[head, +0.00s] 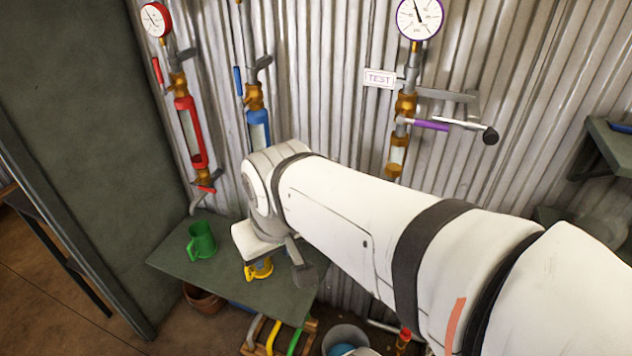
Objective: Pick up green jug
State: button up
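The green jug (201,241) stands upright on the left part of a dark green shelf (185,268), its handle towards the left. My gripper (278,258) is at the end of the white arm, to the right of the green jug and apart from it in the picture. My wrist hides much of the gripper, so its opening does not show. A yellow jug (260,269) shows partly below the wrist, its top hidden. I cannot tell whether the gripper touches it.
Red (189,130) and blue (257,128) riser pipes run down the corrugated wall behind the shelf. A purple-handled valve (432,125) and lever stick out at right. A brown pot (203,299), a rack of coloured handles (272,338) and a bucket (345,338) are below.

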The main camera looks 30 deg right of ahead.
aim_at(200, 233)
jog(key=z, duration=3.7)
jog(key=k, duration=2.05)
jog(key=u, duration=1.35)
jog(key=i, duration=1)
jog(key=u, duration=0.05)
